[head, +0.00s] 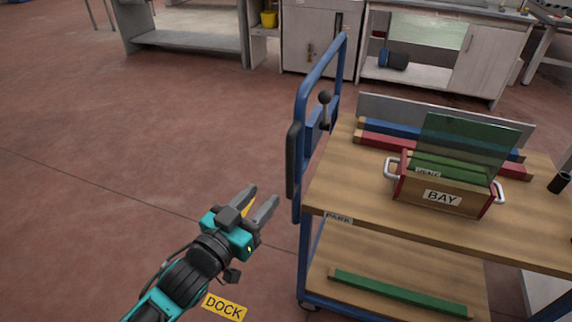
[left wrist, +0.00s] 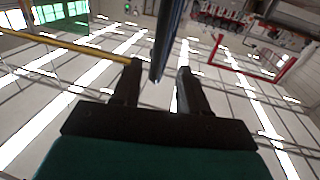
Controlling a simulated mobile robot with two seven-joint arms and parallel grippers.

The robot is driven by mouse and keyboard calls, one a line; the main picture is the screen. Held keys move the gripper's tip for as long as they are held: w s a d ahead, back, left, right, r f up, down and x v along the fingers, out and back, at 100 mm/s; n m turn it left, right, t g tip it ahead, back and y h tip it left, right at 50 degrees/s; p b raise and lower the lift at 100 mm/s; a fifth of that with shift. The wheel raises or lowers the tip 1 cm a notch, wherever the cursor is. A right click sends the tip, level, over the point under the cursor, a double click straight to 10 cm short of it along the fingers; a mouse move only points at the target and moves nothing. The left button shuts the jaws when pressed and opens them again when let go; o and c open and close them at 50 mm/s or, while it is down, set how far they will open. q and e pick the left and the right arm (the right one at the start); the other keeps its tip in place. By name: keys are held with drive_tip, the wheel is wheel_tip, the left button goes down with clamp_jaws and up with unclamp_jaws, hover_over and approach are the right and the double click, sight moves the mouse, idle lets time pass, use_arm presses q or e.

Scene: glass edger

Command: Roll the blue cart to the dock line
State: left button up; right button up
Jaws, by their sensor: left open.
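The blue cart (head: 308,245) has wooden shelves and stands at the right of the head view. Its blue push handle (head: 302,95) rises at its left end, with a dark grip pad (head: 293,160) on the near upright. My left gripper (head: 262,199) is open and empty, left of the handle and apart from it in the head view. In the left wrist view a dark blue bar (left wrist: 168,40) reaches down toward the gap between its fingers. A yellow DOCK label (head: 224,307) is on the floor beside my left arm. The dock line itself is not clearly visible.
The cart's top holds a BAY box (head: 441,198) with green glass panes (head: 460,145), and red and blue bars behind it. A green bar (head: 400,292) lies on the lower shelf. Cabinets (head: 310,40) stand at the back. The reddish floor (head: 130,130) at left is clear.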

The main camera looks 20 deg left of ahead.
sight(288, 169)
use_arm(q)
drive_tip(key=x, duration=1.2)
drive_tip(key=shift+b, duration=0.4)
drive_tip(key=shift+c, duration=0.2)
clamp_jaws()
